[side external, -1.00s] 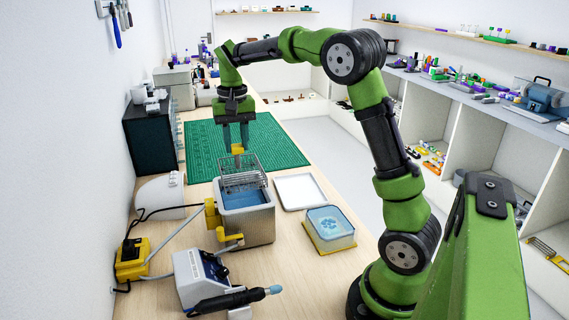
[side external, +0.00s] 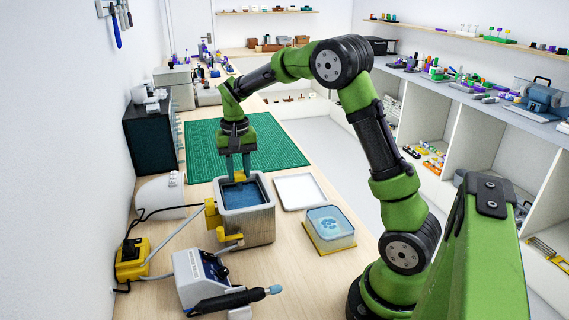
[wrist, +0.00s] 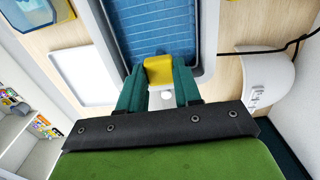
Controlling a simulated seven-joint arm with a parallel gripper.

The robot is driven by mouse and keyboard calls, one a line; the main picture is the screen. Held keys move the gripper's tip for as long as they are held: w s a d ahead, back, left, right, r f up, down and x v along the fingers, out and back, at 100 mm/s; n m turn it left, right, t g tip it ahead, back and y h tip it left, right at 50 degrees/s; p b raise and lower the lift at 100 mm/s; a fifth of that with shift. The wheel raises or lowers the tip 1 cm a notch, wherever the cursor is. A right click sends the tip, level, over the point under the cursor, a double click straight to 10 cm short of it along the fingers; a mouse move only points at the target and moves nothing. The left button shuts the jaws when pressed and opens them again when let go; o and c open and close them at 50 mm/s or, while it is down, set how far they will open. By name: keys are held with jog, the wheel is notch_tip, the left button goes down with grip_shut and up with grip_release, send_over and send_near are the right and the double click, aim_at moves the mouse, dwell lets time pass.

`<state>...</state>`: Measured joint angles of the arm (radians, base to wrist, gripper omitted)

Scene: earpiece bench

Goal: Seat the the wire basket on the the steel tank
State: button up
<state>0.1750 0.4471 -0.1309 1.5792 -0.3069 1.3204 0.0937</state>
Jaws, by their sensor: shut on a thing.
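The steel tank (side external: 249,224) stands on the bench with blue liquid inside. My gripper (side external: 238,174) is at the tank's far rim, shut on the yellow handle (wrist: 158,71) of the wire basket. The basket's mesh (wrist: 152,28) lies inside the tank opening in the wrist view, within the rim. In the side view the basket is down in the tank and its mesh is hardly distinguishable from the blue liquid. Whether it rests on the tank cannot be told.
A grey device with a black handpiece (side external: 228,300) is in front. The green mat (side external: 265,147) behind is clear.

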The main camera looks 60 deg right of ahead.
jog(key=shift+f, duration=1.45)
jog(key=o, duration=1.1)
